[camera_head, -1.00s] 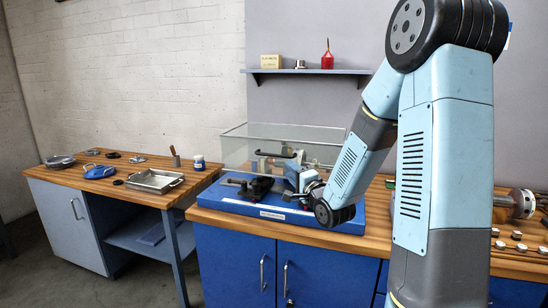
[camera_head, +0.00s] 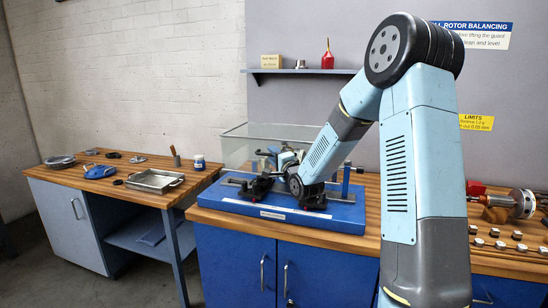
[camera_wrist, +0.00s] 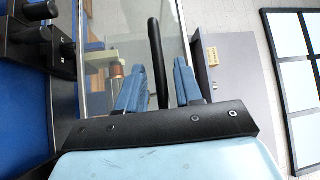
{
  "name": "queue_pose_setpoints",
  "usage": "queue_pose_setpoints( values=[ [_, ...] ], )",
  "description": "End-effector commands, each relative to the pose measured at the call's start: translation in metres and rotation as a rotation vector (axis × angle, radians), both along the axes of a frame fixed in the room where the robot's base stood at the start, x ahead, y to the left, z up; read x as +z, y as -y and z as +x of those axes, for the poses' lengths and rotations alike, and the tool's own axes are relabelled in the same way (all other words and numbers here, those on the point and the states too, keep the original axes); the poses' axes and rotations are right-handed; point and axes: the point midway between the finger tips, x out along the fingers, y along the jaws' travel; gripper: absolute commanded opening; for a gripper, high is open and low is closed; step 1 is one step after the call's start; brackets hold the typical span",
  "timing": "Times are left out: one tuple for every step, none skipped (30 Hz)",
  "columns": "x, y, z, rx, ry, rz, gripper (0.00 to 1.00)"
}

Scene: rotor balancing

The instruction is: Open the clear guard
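The clear guard (camera_head: 238,150) is a see-through box standing down over the back of the blue machine base (camera_head: 225,205). My arm hides its right part in the head view. The guard also fills the middle of the wrist view (camera_wrist: 108,25). Its black bar handle (camera_wrist: 156,55) stands between the two blue fingers of my gripper (camera_wrist: 159,70). The fingers are apart, one on each side of the bar, with a visible gap to it. In the head view my gripper (camera_head: 283,158) is at the guard's front, partly hidden by my wrist.
Dark clamps (camera_head: 255,188) stand on the base in front of the guard. A metal rotor piece (camera_head: 515,203) and several small blocks lie at the right of the bench. A side table (camera_head: 110,190) with a metal tray (camera_head: 155,180) is at left. A shelf (camera_head: 300,71) hangs above.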

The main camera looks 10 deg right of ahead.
Motion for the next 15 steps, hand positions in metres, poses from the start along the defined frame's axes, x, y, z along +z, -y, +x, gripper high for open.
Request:
queue_pose_setpoints(
  values=[
    [0.0,-0.0002,0.0004,0.0,0.0,0.0,0.35],
    [0.0001,-0.0002,0.0005,0.0,0.0,0.0,0.35],
    [0.0,-0.0002,0.0004,0.0,0.0,0.0,0.35],
    [0.0,-0.0002,0.0003,0.0,0.0,0.0,0.35],
    [0.0,-0.0001,0.0003,0.0,0.0,0.0,0.35],
    [-0.0001,-0.0002,0.0003,0.0,0.0,0.0,0.35],
    [0.0,-0.0001,0.0002,0.0,0.0,0.0,0.33],
    [0.0,-0.0001,0.0002,0.0,0.0,0.0,0.3],
    [0.0,-0.0001,0.0002,0.0,0.0,0.0,0.27],
    [-0.0001,-0.0001,0.0002,0.0,0.0,0.0,0.24],
    [-0.0001,0.0,0.0002,0.0,0.0,0.0,0.21],
    [0.0,0.0,0.0001,0.0,0.0,0.0,0.17],
    [-0.0001,0.0,0.0001,0.0,0.0,0.0,0.14],
    [-0.0001,0.0,0.0001,0.0,0.0,0.0,0.11],
    [-0.0002,0.0,0.0001,0.0,0.0,0.0,0.07]
  ],
)
